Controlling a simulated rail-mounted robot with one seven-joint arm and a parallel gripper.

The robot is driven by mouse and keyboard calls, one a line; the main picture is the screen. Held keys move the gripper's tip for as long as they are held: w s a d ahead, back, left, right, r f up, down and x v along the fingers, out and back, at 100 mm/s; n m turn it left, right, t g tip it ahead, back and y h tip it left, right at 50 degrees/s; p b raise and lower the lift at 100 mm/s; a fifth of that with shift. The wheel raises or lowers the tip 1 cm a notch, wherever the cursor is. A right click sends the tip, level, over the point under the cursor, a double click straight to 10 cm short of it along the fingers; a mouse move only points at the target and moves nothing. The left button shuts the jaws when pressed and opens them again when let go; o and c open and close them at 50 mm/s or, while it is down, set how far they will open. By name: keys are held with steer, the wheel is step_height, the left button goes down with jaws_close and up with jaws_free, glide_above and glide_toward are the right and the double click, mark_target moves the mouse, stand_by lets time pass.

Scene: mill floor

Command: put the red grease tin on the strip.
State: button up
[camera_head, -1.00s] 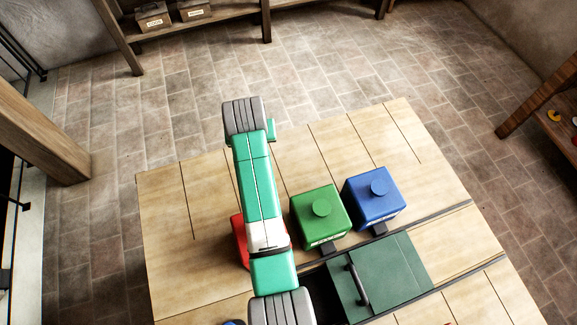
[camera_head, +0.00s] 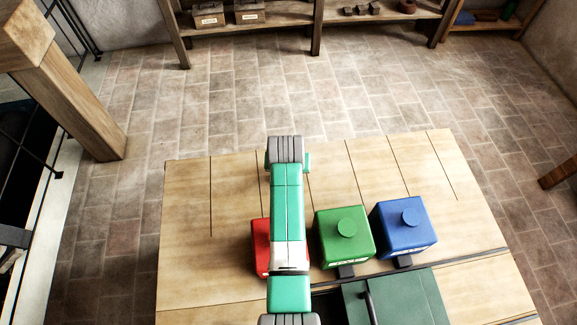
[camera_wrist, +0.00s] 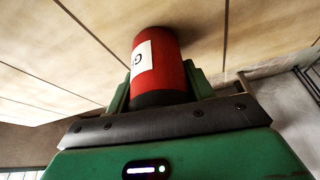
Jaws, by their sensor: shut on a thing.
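The red grease tin (camera_wrist: 160,62) is a red cylinder with a dark end band and a white label, partly legible with a letter G. In the wrist view it sits between the two green fingers of my gripper (camera_wrist: 160,85), which is shut on it. Pale planks lie beyond the tin; I cannot tell whether it touches them. In the head view my arm hides the gripper and the tin. I cannot pick out the strip with certainty in either view.
On the plank table (camera_head: 190,220) a red canister (camera_head: 260,247), partly behind my arm, stands in a row with a green canister (camera_head: 344,237) and a blue canister (camera_head: 403,226). A green handled panel (camera_head: 410,300) lies nearer. The table's left part is clear.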

steer(key=shift+r, duration=0.1)
steer(key=o, duration=1.2)
steer(key=shift+f, duration=0.2)
steer(key=shift+c, duration=0.2)
steer(key=shift+r, duration=0.1)
steer(key=shift+r, duration=0.35)
steer(key=p+v, duration=0.3)
steer(key=v, duration=0.8)
steer(key=shift+r+p, duration=0.25)
steer(key=shift+p, duration=0.15)
steer(key=shift+s, duration=0.1)
